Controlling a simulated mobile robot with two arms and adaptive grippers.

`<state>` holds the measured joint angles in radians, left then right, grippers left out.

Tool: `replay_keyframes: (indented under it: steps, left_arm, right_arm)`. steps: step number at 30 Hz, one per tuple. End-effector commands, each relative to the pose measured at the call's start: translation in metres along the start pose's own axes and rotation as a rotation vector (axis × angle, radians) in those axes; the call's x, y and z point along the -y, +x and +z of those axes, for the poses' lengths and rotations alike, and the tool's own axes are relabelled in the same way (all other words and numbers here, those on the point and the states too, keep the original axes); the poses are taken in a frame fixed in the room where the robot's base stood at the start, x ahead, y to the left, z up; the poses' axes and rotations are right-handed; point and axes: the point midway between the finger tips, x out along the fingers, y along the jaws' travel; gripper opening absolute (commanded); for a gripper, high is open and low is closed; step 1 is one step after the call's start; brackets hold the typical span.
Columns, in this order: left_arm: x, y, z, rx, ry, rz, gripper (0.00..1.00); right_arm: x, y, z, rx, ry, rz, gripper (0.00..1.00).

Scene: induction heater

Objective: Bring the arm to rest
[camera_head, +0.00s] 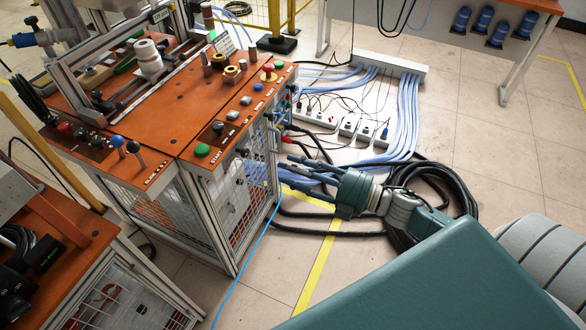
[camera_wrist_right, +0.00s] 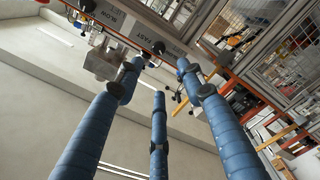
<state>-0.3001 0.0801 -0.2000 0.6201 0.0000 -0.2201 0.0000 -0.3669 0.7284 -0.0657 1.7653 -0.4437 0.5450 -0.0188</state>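My right gripper (camera_head: 300,172) reaches in from the right in the head view. Its blue-grey fingers point left, close to the front side of the orange-topped induction heater (camera_head: 178,143). In the right wrist view, the three blue fingers (camera_wrist_right: 158,76) are spread apart with nothing between them. Whether a fingertip touches the machine's side is unclear. My teal right arm (camera_head: 440,280) fills the lower right of the head view. My left gripper is not in view.
Black cables (camera_head: 450,178) coil on the floor behind my gripper, near power strips (camera_head: 350,127). Another orange-topped table (camera_head: 48,220) stands lower left. Floor at the right is clear.

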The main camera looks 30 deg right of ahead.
Motion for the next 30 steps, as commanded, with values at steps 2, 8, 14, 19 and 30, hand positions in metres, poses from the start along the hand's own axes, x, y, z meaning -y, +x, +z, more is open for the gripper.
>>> replay_keyframes:
  steps: [2,8,14,19,30]
  left_arm:
    - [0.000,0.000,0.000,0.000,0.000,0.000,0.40]
    - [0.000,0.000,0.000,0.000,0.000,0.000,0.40]
    - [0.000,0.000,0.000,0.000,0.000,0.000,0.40]
    - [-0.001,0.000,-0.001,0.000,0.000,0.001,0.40]
    - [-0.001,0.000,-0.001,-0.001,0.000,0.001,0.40]
  right_arm:
    - [0.000,0.000,0.000,0.000,0.000,0.000,0.39]
    - [0.000,0.000,0.000,0.000,0.000,0.000,0.39]
    - [0.001,0.000,0.002,0.005,0.003,0.000,0.39]
    - [0.026,-0.009,0.044,0.124,0.086,0.009,0.39]
    - [0.227,-0.108,0.190,0.726,0.533,-0.031,0.39]
